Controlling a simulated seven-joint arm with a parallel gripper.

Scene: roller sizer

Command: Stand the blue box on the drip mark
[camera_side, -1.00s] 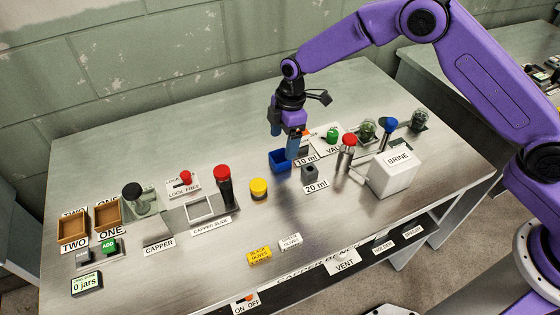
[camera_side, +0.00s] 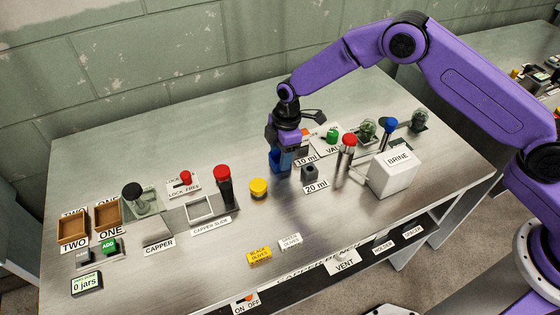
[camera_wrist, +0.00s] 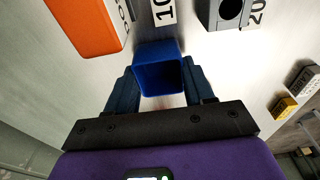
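The blue box (camera_side: 275,161) stands upright on the table near the middle, partly hidden by my gripper in the side view. In the wrist view the blue box (camera_wrist: 158,55) shows its open top and lies between my two fingers. My gripper (camera_side: 284,165) is low over the box, pointing down. In the wrist view my gripper (camera_wrist: 160,85) has one finger on each side of the box, both very close to its walls. I cannot tell whether they press on it. I cannot make out the drip mark in either view.
A grey holder (camera_side: 310,173) with 10 ml and 20 ml labels stands close to the right of the box. An orange block (camera_wrist: 84,26) is close by in the wrist view. A yellow button (camera_side: 258,188) is to the left; the white brine tank (camera_side: 393,174) is further right.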

